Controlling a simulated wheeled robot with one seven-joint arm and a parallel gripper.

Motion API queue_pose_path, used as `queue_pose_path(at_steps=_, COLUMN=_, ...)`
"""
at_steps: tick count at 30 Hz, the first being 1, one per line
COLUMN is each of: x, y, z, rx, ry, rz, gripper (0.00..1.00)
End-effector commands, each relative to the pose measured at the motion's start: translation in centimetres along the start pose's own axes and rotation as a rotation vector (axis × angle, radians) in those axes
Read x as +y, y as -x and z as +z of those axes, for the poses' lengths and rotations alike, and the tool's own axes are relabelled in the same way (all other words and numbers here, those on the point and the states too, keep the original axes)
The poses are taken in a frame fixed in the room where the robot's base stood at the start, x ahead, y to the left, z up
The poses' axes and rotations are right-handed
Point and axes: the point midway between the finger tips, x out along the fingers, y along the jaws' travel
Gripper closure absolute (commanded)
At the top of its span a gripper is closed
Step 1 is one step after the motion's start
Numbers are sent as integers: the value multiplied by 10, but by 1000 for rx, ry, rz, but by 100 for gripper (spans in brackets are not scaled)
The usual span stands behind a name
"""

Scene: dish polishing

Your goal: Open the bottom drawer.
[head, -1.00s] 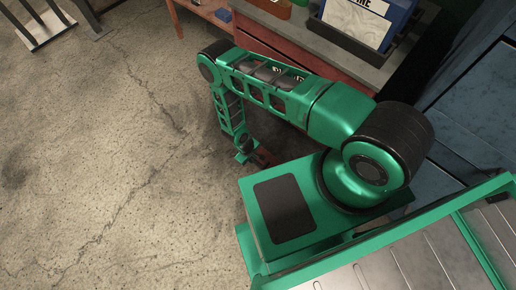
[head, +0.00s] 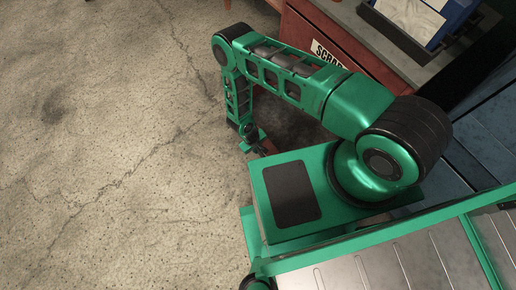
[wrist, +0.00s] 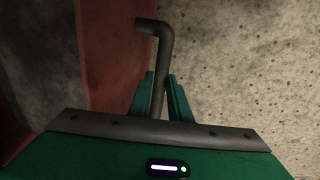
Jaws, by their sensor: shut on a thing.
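In the wrist view, a dark, bent bar handle (wrist: 166,55) joins a red front panel (wrist: 112,50), which I take for the bottom drawer's. My gripper (wrist: 163,92) has its green fingers on either side of the bar, shut on it. In the head view my gripper (head: 257,143) is low near the floor, at the foot of the red cabinet (head: 343,40). My arm and base hide most of the cabinet's lower front there. How far the drawer stands out cannot be told.
A partly hidden SCRAP label (head: 327,54) is on the cabinet. Dark blue panels (head: 485,140) stand at the right. The concrete floor (head: 110,140) to the left is clear.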

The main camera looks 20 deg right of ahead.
Motion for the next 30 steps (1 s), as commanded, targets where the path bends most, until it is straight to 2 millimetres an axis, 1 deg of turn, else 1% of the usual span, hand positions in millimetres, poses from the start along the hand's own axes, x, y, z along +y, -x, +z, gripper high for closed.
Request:
queue_pose_path(at_steps=1, x=1, y=0, z=-2, rx=3, ry=-2, rz=1, gripper=78)
queue_pose_path(at_steps=3, x=1, y=0, z=-2, rx=3, ry=-2, rz=1, gripper=64)
queue_pose_path(at_steps=11, x=2, y=0, z=-1, rx=3, ry=-4, rz=1, gripper=64)
queue_pose_path(at_steps=14, x=2, y=3, z=-2, rx=4, ry=-4, rz=1, gripper=64)
queue_pose_path(at_steps=16, x=2, y=9, z=-2, rx=4, ry=-4, rz=1, gripper=64)
queue_pose_path(at_steps=20, x=2, y=27, z=-2, rx=4, ry=-3, rz=1, gripper=64)
queue_pose_path(at_steps=24, x=2, y=53, z=-3, rx=5, ry=-2, rz=0, gripper=64)
queue_pose_path(at_steps=30, x=2, y=86, z=-3, rx=4, ry=-3, rz=-1, gripper=64)
